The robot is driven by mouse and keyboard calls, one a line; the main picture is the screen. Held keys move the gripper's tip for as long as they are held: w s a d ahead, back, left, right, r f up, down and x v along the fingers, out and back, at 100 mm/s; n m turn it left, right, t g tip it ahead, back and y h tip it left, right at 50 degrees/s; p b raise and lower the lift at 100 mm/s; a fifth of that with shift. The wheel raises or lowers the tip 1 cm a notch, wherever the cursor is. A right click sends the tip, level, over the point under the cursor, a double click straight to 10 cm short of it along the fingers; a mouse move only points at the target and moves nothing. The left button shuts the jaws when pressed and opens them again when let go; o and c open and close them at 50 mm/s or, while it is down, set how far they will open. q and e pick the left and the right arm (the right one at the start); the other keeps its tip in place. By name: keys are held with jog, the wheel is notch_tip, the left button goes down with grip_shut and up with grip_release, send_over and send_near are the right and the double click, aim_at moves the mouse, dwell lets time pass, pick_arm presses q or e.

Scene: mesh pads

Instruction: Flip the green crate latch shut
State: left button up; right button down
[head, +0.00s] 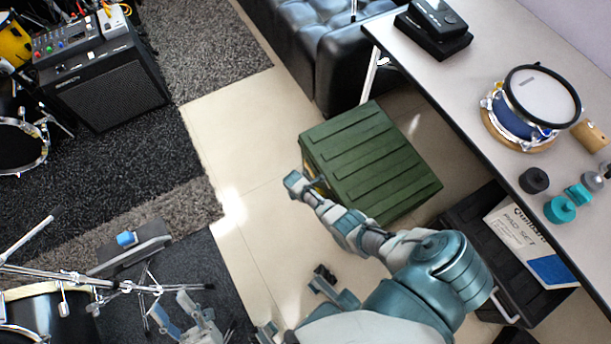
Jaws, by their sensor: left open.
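The green crate (370,160) stands on the tiled floor in the middle of the head view, its ribbed lid facing up and looking closed. A small yellowish part shows on its left side beside my right arm. I cannot make out the latch; that side is mostly hidden by the arm. My right arm reaches up from the lower right, and its teal end, the right gripper (294,184), is close by the crate's left side. I cannot tell whether it touches. My left gripper (174,304) is low at the left, open and empty, well away from the crate.
A table (455,95) with a blue drum (515,120) runs along the right. A black sofa (320,45) stands behind the crate. An amplifier (110,85) and drum hardware fill the left. A black case (500,245) lies under the table. The floor left of the crate is clear.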

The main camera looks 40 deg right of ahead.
jog(key=d+r+y+p, duration=0.1)
jog(key=d+r+y, duration=0.1)
jog(key=d+r+y+p, duration=0.1)
jog(key=shift+s+d+t+p, duration=0.1)
jog(key=shift+s+t+p, duration=0.2)
jog(key=shift+t, duration=0.1)
pick_arm(q)
jog(key=w+f+m+g, duration=0.1)
jog(key=w+f+g, duration=0.3)
jog(key=f+g, duration=0.3)
jog(key=shift+d+f+g+y+p, duration=0.15)
jog(key=shift+f+g+y+p, duration=0.15)
jog(key=shift+f+y, duration=0.1)
pick_arm(e)
jog(key=shift+s+d+r, duration=0.15)
jog(key=shift+d+r, duration=0.1)
jog(key=shift+d, duration=0.3)
jog(key=shift+s+d+r, duration=0.15)
jog(key=shift+d+r, duration=0.05)
jog(key=shift+d, duration=0.4)
pick_arm(q)
jog(key=shift+d, duration=0.15)
pick_arm(e)
jog(key=shift+d, duration=0.1)
